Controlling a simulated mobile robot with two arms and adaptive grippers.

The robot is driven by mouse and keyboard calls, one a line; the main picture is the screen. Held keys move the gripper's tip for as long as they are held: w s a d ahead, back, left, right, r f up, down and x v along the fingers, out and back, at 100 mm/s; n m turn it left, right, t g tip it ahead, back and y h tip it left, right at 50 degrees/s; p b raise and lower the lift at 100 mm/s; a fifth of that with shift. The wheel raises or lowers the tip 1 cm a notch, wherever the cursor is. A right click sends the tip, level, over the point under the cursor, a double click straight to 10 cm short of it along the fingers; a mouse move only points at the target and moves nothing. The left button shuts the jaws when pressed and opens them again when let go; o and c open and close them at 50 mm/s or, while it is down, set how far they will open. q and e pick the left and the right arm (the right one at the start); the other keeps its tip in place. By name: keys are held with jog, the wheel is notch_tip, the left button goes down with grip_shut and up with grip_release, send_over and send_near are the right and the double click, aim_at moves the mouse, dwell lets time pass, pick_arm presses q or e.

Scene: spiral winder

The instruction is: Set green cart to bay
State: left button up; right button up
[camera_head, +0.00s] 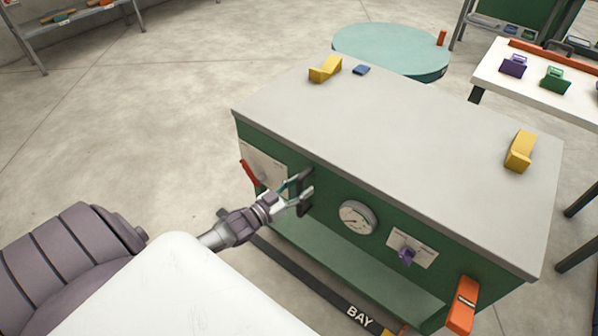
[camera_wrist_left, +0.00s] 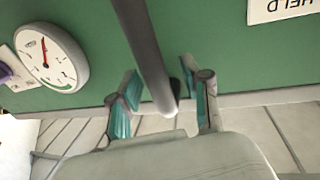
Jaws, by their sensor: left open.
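The green cart (camera_head: 400,115) has a light grey top and a green front with a dark vertical handle (camera_head: 306,192). My left gripper (camera_head: 302,189) is at this handle, open. In the left wrist view the dark handle bar (camera_wrist_left: 146,50) runs between the two teal-padded fingers of the left gripper (camera_wrist_left: 160,92), with gaps visible at its sides. I cannot tell whether either finger touches it. The floor marking lettered BAY (camera_head: 360,316) lies in front of the cart, partly hidden by it. My right gripper is not in view.
The front carries a red lever (camera_head: 250,173), a round gauge (camera_head: 358,217), a purple knob (camera_head: 406,256) and an orange part (camera_head: 462,306). Yellow blocks (camera_head: 325,69) sit on the top. A round teal platform (camera_head: 390,50) and white table (camera_head: 535,82) stand behind.

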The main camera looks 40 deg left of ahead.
pick_arm(q)
jog(key=shift+s, duration=0.1)
jog(key=v, duration=1.1)
jog(key=shift+s, duration=0.4)
jog(key=shift+a, duration=0.15)
jog(key=s+d+f+n+g+y+p, duration=0.15)
jog(key=s+f+g, duration=0.3)
jog(key=f, duration=0.55)
jog(key=s+f+g+y+p, duration=0.25)
jog(key=s+f, duration=0.35)
jog(key=f, duration=0.5)
jog(key=s+d+f+g, duration=0.4)
jog(key=s+d+f, duration=0.2)
jog(key=s, duration=0.5)
jog(key=s+d+f+m+g+p, duration=0.1)
jog(key=s+d+f+g, duration=0.4)
jog(key=s, duration=0.6)
jog(key=shift+d+f+g+p, duration=0.3)
jog(key=shift+d+f, duration=0.2)
jog(key=shift+d, duration=0.35)
jog(key=shift+w, duration=0.1)
